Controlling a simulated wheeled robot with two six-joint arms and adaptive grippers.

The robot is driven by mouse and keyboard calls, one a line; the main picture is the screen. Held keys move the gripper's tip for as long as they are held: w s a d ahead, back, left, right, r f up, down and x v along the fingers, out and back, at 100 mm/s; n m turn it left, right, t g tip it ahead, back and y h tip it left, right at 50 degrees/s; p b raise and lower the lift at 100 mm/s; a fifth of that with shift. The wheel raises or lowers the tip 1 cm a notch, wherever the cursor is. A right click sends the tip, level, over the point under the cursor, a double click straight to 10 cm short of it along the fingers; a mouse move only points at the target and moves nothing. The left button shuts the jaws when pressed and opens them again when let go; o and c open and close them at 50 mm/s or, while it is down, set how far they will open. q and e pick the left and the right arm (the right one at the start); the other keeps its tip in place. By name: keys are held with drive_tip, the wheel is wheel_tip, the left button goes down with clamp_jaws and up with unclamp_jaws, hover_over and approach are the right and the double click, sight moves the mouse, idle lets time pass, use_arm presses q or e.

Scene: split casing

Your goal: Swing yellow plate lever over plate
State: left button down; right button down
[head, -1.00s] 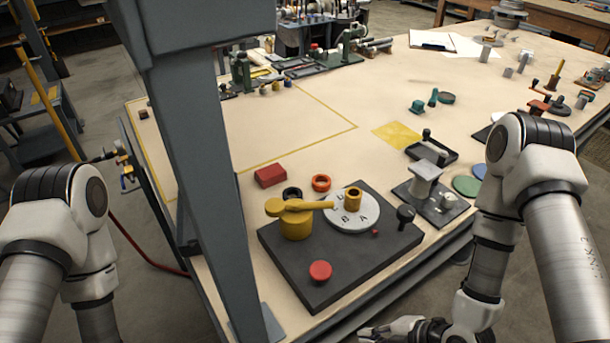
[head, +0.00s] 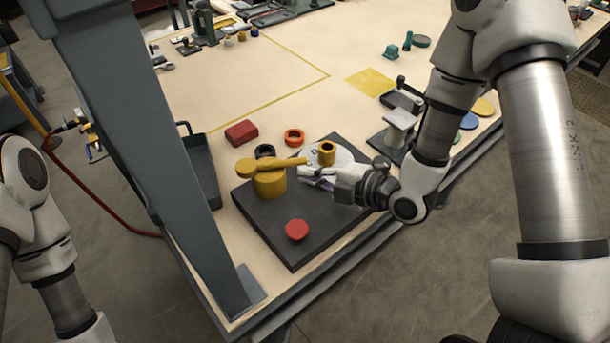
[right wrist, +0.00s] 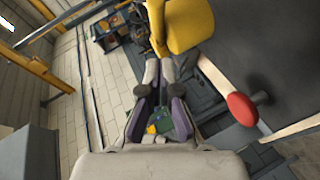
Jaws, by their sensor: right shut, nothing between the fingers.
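The yellow plate lever (head: 284,164) sits on a thick yellow post (head: 270,185) on a dark base board. Its arm points right, with its tip at the left edge of the pale round plate (head: 343,152). A yellow bushing (head: 327,152) stands on the plate. My right gripper (head: 306,176) is shut and empty, just in front of the lever's arm and partly hiding the plate. In the right wrist view the shut fingers (right wrist: 159,66) point toward the lever (right wrist: 157,28) and post (right wrist: 190,22); contact cannot be told. My left gripper is out of view.
A red knob (head: 297,230) stands on the base board (head: 265,215) in front. A red block (head: 241,132), an orange ring (head: 294,137) and a black ring (head: 264,151) lie behind. A grey column stands at left. A grey stand (head: 400,128) is right of the board.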

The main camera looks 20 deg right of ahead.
sight(306, 163)
drive_tip(key=w, duration=0.1)
drive_tip(key=w+f, duration=0.1)
drive_tip(key=w+p, duration=0.1)
drive_tip(key=shift+w+f, duration=0.25)
drive_tip(key=shift+w, duration=0.15)
drive_tip(key=shift+w+d+f, duration=0.2)
drive_tip(key=shift+w, duration=0.05)
drive_tip(key=shift+a, duration=0.1)
drive_tip(key=shift+w+d+f+b, duration=0.2)
drive_tip(key=shift+w+d+b, duration=0.2)
drive_tip(key=shift+w+b, duration=0.5)
drive_tip(key=shift+w+d+r, duration=0.1)
drive_tip(key=shift+w, duration=0.05)
drive_tip(key=shift+r, duration=0.15)
